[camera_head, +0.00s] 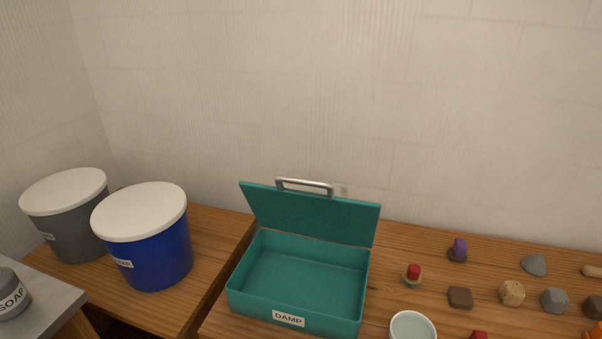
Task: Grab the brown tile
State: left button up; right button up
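A small brown tile (460,297), square and flat, lies on the wooden table to the right of the teal box. A darker brown block (593,307) sits at the right edge of the view, partly cut off. Neither of my grippers shows in the head view.
An open teal box (364,290) labelled DAMP, lid raised, stands empty on the table (405,240). A pale cup (412,326), a red-topped piece (413,274), a purple piece (459,249) and several stones surround the tile. Blue (160,258) and grey (78,235) lidded buckets stand left.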

aim_at(460, 297)
jog(key=z, duration=0.35)
jog(key=k+l+z, duration=0.1)
jog(key=z, duration=0.3)
jog(key=k+l+z, duration=0.1)
jog(key=z, duration=0.25)
